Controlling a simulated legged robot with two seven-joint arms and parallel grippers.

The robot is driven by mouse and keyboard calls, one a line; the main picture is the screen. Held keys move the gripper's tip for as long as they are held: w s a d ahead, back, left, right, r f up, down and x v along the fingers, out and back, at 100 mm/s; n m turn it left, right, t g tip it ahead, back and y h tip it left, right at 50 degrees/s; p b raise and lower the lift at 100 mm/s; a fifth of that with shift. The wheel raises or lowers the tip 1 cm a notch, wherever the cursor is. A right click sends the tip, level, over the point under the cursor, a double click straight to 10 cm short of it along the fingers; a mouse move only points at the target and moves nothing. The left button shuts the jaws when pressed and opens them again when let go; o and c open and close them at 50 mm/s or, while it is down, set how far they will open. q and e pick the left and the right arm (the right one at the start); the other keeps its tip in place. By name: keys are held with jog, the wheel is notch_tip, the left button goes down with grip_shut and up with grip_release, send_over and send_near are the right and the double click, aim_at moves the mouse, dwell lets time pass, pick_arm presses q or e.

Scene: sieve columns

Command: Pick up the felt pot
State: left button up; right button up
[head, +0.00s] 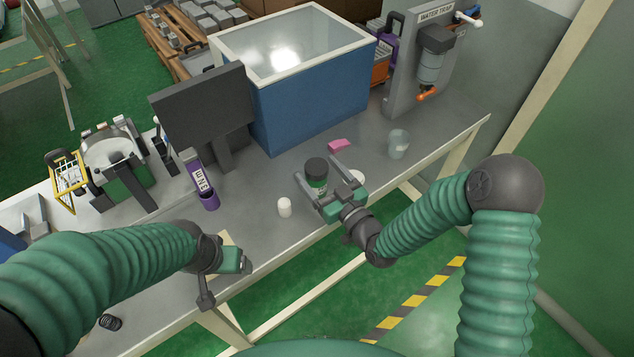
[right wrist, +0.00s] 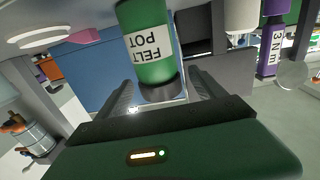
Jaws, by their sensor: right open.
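The felt pot (head: 316,174) is a green jar with a black lid, upright on the grey bench. In the right wrist view the felt pot (right wrist: 148,45) appears upside down, with its "FELT POT" label facing me. My right gripper (head: 319,176) is open, with its fingers reaching to either side of the pot. In the right wrist view a gap shows between the right gripper's fingers (right wrist: 160,88) and the jar. My left gripper (head: 238,262) is at the bench's front edge, away from the pot; its fingers are not clear.
A white cylinder (head: 284,207) stands left of the pot. A pink block (head: 339,145) and a clear cup (head: 397,144) are behind and to the right. A purple labelled bottle (head: 203,180) stands farther left. A blue tank (head: 310,100) and dark panel (head: 205,105) rise behind.

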jog(key=shift+x, duration=0.8)
jog(key=shift+s+d, duration=0.1)
grip_shut()
